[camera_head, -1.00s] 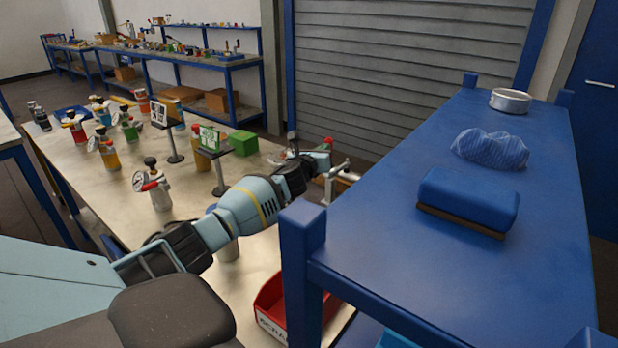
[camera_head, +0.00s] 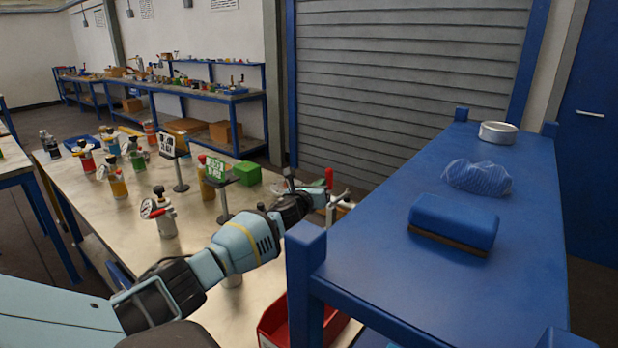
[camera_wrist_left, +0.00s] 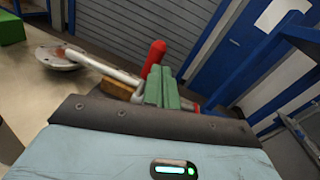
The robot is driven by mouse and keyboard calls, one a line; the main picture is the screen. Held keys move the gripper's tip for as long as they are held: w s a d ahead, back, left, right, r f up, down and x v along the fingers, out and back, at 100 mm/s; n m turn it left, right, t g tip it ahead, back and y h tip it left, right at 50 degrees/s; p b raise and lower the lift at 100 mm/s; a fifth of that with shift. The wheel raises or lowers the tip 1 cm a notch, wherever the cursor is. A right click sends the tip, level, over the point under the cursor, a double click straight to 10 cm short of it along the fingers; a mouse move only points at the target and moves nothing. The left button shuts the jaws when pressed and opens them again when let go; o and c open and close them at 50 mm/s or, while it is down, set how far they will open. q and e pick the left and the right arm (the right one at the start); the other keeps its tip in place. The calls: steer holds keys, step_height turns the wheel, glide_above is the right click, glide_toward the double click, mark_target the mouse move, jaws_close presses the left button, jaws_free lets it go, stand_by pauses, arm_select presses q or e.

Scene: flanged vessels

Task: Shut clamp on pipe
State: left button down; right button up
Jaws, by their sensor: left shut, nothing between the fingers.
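A clamp with an upright red handle (camera_head: 328,178) stands on a pale metal pipe piece (camera_head: 334,208) at the table's right end, partly behind the blue shelf post. In the left wrist view the red handle (camera_wrist_left: 153,58) rises just behind my green fingertips, and a pipe with a round flange (camera_wrist_left: 62,57) runs off to the left. My left gripper (camera_head: 320,194) is at the clamp, fingers together and empty. It also shows in the left wrist view (camera_wrist_left: 163,90); whether it touches the handle I cannot tell. The clamp's jaw is mostly hidden. My right gripper is out of view.
A blue shelf (camera_head: 390,260) with a blue brush-like block (camera_head: 453,223), a striped cloth (camera_head: 477,177) and a metal ring (camera_head: 498,132) stands close on the right. A red bin (camera_head: 272,325) is below. Several flanged vessels and a green box (camera_head: 246,173) occupy the table.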

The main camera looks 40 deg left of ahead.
arm_select(q)
steer(key=s+d+r+p, duration=0.2)
steer(key=s+r+p, duration=0.1)
steer(key=s+r, duration=0.3)
steer(key=shift+s+d+r, duration=0.2)
steer(key=shift+r, duration=0.2)
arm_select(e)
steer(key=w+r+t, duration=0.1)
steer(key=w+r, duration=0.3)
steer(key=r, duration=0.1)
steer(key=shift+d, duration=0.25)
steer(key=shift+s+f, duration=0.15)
